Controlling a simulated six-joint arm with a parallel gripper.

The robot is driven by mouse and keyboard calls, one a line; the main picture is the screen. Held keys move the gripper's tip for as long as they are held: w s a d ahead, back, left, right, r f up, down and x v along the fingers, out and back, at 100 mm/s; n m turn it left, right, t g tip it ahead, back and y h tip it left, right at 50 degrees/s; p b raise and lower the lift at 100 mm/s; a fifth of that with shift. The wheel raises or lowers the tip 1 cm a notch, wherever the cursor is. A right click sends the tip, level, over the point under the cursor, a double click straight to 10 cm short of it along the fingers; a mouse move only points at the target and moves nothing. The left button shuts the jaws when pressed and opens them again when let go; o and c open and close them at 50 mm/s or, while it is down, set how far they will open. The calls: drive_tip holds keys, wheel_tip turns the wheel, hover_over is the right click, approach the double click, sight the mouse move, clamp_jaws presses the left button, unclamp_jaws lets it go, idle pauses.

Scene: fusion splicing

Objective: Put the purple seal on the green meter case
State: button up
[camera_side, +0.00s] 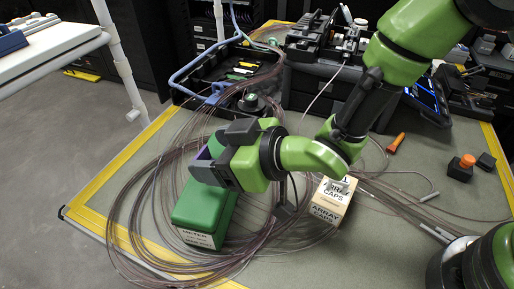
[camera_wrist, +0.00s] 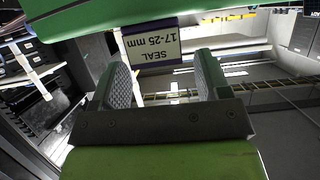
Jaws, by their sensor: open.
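The green meter case (camera_side: 205,208) stands on the bench mat in the side view, its white label facing the front. It also fills the top left of the wrist view (camera_wrist: 85,15). The purple seal (camera_side: 203,154) shows as a small purple patch at the case's far end, mostly hidden behind my gripper (camera_side: 207,172). In the wrist view, the seal (camera_wrist: 152,44) shows its pale label, "SEAL 17-25 mm", upside down at the case's edge. My open gripper (camera_wrist: 164,78) has nothing between its fingers; the seal appears beyond the fingertips. I cannot tell whether the seal is fixed to the case.
Loose fibre coils (camera_side: 128,215) surround the case. A box of array caps (camera_side: 328,204) stands to its right. A black tray with a blue handle (camera_side: 235,70) and the splicing equipment (camera_side: 325,50) stand behind. An orange-handled tool (camera_side: 396,142) lies to the right.

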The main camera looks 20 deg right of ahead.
drive_tip(key=v, duration=0.8)
drive_tip(key=shift+s+d, duration=0.15)
drive_tip(key=w+d+r+m+t+h, duration=0.1)
drive_tip(key=d+r+m+h, duration=0.2)
drive_tip(key=d+r, duration=0.3)
drive_tip(key=w+d+r+m+h, duration=0.2)
drive_tip(key=d+r+m, duration=0.25)
drive_tip(key=d, duration=0.25)
drive_tip(key=s+d+r+m+g+h, duration=0.1)
drive_tip(key=s+d+r+m, duration=0.1)
drive_tip(key=s+d, duration=0.3)
drive_tip(key=s+d+r+m+g+h, duration=0.1)
drive_tip(key=s+d+r+m+g, duration=0.1)
drive_tip(key=s, duration=0.8)
drive_tip(key=d+r+m, duration=0.1)
drive_tip(key=d, duration=0.1)
drive_tip(key=shift+s+d+r, duration=0.3)
drive_tip(key=shift+d, duration=0.1)
